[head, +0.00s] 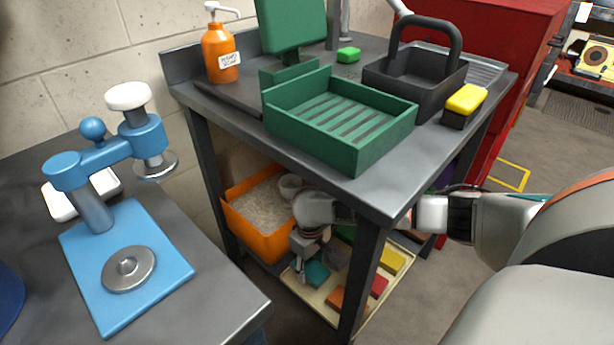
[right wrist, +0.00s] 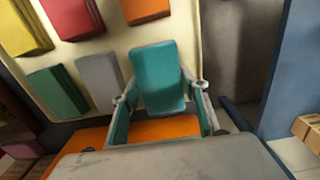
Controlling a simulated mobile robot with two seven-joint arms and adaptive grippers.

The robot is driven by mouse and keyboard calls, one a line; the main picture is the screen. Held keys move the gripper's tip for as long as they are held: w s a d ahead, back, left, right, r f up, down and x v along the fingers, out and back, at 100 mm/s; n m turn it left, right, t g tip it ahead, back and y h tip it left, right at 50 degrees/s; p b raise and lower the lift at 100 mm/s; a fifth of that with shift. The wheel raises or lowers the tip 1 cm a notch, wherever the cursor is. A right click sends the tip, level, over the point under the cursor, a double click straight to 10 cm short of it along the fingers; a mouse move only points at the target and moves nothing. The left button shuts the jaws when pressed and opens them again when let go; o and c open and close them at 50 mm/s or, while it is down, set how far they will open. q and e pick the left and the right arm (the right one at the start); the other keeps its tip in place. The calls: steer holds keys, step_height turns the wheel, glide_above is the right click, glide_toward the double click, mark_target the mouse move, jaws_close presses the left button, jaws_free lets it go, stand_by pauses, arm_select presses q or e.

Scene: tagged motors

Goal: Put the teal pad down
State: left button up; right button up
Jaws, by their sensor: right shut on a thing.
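The teal pad (head: 317,273) is between the fingers of my right gripper (head: 312,256), on the lower shelf under the sink counter. In the right wrist view the teal pad (right wrist: 158,75) sits between the two fingertips of the right gripper (right wrist: 160,93), which is shut on it. The pad is over or at the near edge of a cream tray (right wrist: 115,50); I cannot tell whether it touches the tray. My left gripper is in neither view.
The cream tray holds yellow (right wrist: 22,28), red (right wrist: 73,15), orange (right wrist: 145,9), grey (right wrist: 100,80) and green (right wrist: 57,90) pads. An orange bin (head: 255,235) stands beside the tray. The counter (head: 375,190) and its front leg (head: 362,280) are close to my right arm.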

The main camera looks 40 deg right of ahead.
steer(key=f, duration=0.2)
steer(key=shift+s+f+b, duration=0.3)
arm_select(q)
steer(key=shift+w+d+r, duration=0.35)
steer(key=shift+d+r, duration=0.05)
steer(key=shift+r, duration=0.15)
arm_select(e)
steer(key=shift+w+r, duration=0.2)
steer(key=shift+w, duration=0.1)
steer(key=shift+f, duration=0.1)
steer(key=o, duration=1.4)
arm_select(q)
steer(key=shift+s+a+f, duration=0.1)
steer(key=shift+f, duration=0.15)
arm_select(e)
steer(key=shift+o, duration=0.4)
